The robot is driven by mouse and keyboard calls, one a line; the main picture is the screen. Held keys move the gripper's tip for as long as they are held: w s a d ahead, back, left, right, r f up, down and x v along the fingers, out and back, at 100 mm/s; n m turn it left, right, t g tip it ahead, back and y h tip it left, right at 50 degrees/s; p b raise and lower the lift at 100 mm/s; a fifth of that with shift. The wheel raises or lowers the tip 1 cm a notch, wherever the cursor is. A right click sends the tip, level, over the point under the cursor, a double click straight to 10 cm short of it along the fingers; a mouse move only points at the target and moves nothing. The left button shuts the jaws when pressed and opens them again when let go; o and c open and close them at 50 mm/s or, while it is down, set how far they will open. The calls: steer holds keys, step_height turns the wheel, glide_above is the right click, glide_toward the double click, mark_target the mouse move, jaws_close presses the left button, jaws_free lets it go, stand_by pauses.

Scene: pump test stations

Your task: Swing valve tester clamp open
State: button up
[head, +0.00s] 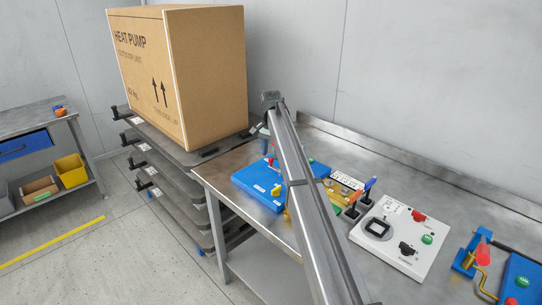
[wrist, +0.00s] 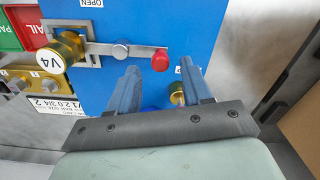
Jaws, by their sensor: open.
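The valve tester is a blue plate (head: 252,181) on the steel bench, partly hidden behind my arm in the head view. In the wrist view its blue face (wrist: 225,30) carries an "OPEN" label, a brass valve marked V4 (wrist: 60,52) and a flat metal clamp arm (wrist: 105,48). The clamp arm reaches right from the valve, past a round pin, to a red knob (wrist: 160,62). My gripper (wrist: 159,72) is open, its two blue fingers on either side of the knob in the picture. I cannot tell contact or depth. The head view does not show the fingers clearly.
A brass fitting (wrist: 177,94) shows by the right finger. Green and red PASS/FAIL bins (wrist: 22,28) lie left. A white control box (head: 400,236) and a blue fixture (head: 519,280) stand along the bench. A large carton (head: 215,80) sits on a rack behind left.

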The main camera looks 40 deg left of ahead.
steer(key=shift+f, duration=1.05)
jaws_close()
